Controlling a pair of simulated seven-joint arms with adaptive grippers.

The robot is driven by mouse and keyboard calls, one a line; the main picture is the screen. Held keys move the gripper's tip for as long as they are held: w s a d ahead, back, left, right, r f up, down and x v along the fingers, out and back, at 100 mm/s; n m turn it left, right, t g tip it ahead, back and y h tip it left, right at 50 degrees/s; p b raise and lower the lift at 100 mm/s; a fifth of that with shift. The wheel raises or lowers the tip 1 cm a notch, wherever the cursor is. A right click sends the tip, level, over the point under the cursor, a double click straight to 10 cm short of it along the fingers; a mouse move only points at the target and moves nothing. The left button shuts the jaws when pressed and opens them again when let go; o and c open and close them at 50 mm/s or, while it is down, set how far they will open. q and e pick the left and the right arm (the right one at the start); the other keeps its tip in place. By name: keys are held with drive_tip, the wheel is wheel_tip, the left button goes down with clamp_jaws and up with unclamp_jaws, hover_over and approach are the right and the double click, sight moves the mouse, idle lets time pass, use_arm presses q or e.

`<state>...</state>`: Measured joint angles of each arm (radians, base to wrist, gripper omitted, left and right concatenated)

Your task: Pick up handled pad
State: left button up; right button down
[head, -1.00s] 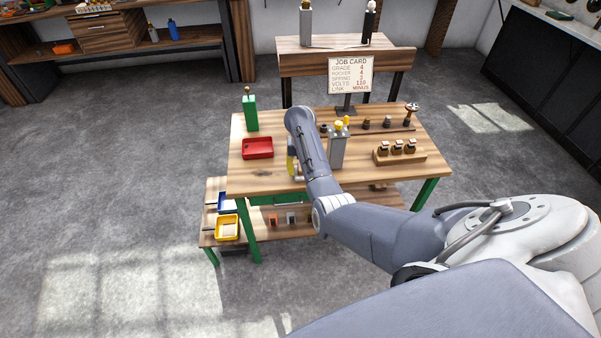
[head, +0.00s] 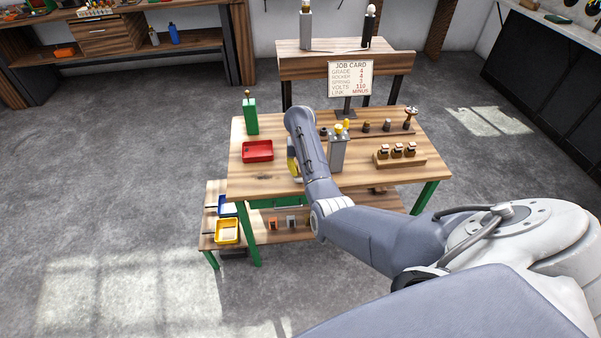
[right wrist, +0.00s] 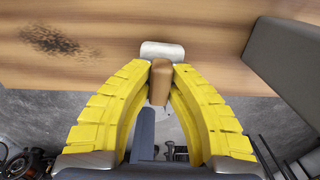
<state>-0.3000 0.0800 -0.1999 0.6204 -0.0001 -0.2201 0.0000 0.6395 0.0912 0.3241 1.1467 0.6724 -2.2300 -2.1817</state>
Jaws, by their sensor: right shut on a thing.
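My right gripper (right wrist: 161,68) has yellow fingers, which close around a tan-brown handle (right wrist: 160,84) in the right wrist view. A pale, rounded block (right wrist: 162,50) lies just beyond the fingertips; I take handle and block to be the handled pad. In the head view, my right gripper (head: 294,170) shows as a bit of yellow beside my forearm, near the front of the wooden table (head: 250,185). My forearm hides most of it, and the pad cannot be made out there. Whether the pad still touches the table is unclear. My left gripper is out of view.
A grey box-shaped unit with a yellow top (head: 338,152) stands just right of my right gripper. A red tray (head: 257,151) and a green bottle-like object (head: 250,115) are at left. A wooden block with several pieces (head: 401,159) is at right. A job card (head: 350,77) stands behind.

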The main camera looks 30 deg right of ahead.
wheel_tip(320, 180, up, 19)
idle(0.4)
drive_tip(key=shift+f, duration=0.1)
drive_tip(key=c, duration=1.8)
unclamp_jaws()
clamp_jaws()
drive_tip(key=shift+f, duration=0.1)
